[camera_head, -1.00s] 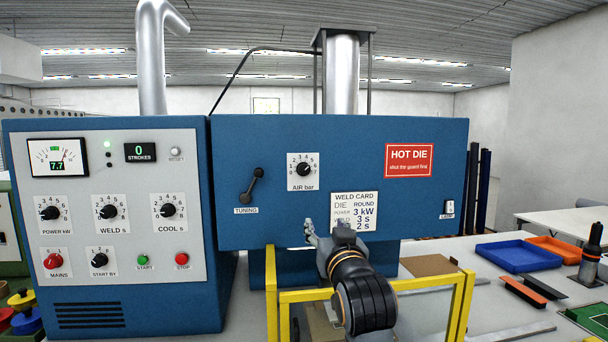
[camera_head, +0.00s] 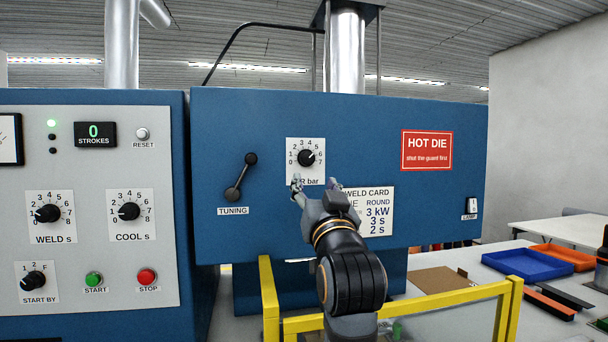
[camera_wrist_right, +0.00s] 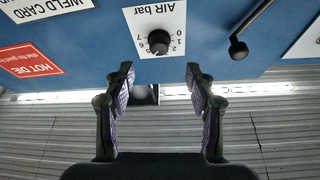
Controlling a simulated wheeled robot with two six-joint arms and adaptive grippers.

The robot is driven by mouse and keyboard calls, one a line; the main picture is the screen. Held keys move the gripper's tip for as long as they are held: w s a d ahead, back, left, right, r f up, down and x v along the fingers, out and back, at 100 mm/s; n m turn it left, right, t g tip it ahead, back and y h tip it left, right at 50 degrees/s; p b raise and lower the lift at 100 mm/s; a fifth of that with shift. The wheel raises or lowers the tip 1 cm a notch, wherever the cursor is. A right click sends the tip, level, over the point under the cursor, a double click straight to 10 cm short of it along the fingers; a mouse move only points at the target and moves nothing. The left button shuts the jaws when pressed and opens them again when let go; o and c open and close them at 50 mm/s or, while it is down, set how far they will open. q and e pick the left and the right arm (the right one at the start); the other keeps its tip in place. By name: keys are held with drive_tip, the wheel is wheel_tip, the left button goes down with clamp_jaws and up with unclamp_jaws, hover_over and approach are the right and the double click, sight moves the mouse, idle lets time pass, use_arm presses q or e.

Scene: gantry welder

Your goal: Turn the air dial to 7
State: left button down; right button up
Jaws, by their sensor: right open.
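The air dial (camera_head: 307,158) is a black knob on a white plate, numbered around its rim, on the blue front panel. Its pointer seems to aim to the upper right; I cannot read the exact number. In the right wrist view the dial (camera_wrist_right: 158,40) appears upside down, ahead of the fingertips. My right gripper (camera_head: 316,184) is open and empty, just below the dial in the head view, and covers part of the "AIR bar" label. In the right wrist view its fingers (camera_wrist_right: 160,74) are spread, with the knob beyond the gap, apart from them. My left gripper is not in view.
The tuning lever (camera_head: 242,177) is left of the dial. The weld card (camera_head: 378,212) is partly behind my right gripper. The hot die sign (camera_head: 427,150) is on the right of the panel.

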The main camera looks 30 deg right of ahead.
sight(308, 160)
drive_tip(key=p+x, duration=0.3)
drive_tip(key=x, duration=0.6)
drive_tip(key=shift+d+r+p, duration=0.1)
drive_tip(key=shift+r+p, duration=0.15)
drive_tip(key=shift+p, duration=0.1)
drive_tip(key=shift+w+d+r, duration=0.15)
drive_tip(key=shift+w+r, duration=0.05)
drive_tip(key=shift+w, duration=0.1)
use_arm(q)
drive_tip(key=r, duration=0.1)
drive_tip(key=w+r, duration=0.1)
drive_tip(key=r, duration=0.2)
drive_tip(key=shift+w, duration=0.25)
use_arm(e)
drive_tip(key=shift+c, duration=0.3)
drive_tip(key=c, duration=1.1)
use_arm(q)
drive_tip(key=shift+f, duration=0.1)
use_arm(e)
drive_tip(key=shift+f+m, duration=0.1)
drive_tip(key=shift+m, duration=0.2)
